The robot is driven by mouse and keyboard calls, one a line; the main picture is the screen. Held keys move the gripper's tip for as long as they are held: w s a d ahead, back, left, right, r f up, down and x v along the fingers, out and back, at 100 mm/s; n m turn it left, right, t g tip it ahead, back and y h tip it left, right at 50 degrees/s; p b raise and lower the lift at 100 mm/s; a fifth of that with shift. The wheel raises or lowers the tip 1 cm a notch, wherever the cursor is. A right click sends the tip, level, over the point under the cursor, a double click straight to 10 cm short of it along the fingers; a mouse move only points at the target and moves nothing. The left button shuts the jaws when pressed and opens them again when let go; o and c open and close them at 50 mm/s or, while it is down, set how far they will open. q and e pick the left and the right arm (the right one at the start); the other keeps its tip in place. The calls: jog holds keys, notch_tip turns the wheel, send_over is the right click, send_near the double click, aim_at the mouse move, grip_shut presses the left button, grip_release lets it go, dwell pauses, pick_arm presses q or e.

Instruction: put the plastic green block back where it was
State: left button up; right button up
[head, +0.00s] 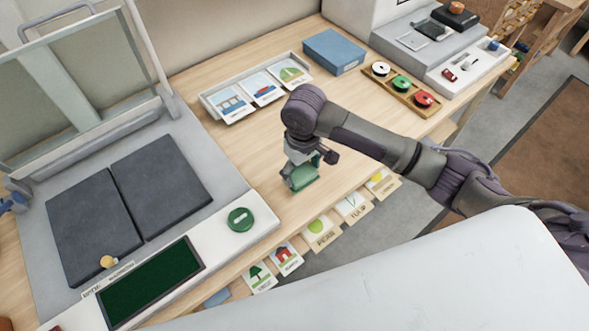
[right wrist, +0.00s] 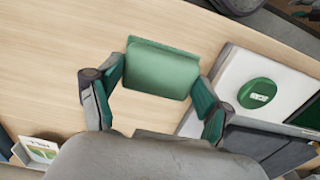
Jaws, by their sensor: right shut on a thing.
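A green plastic block (head: 303,178) is under my right gripper (head: 302,164) in the head view, over the bare wood at the middle of the table. The right wrist view shows the same block (right wrist: 162,70) between the two fingers, its broad face towards the camera. My right gripper is shut on it. I cannot tell whether the block touches the table or hangs just above it. My left gripper is not in view.
A grey machine with dark pads (head: 160,185) and a green button (head: 240,219) stands at left. Behind are a picture-card tray (head: 207,104), a blue box (head: 334,52) and a wooden stamp rack (head: 380,83). Word cards (head: 319,232) line the front edge. Wood around the block is clear.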

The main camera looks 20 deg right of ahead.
jog(key=w+f, duration=0.1)
jog(key=w, duration=0.2)
jog(key=w+a+f, duration=0.1)
jog(key=shift+w+f, duration=0.3)
jog(key=shift+f, duration=0.05)
jog(key=shift+w+d+f, duration=0.15)
jog(key=shift+w, duration=0.05)
jog(key=shift+f, duration=2)
jog(key=shift+f, duration=0.1)
jog(key=o, duration=1)
jog(key=shift+o, duration=0.2)
notch_tip(320, 180, up, 12)
jog(key=shift+s, duration=0.1)
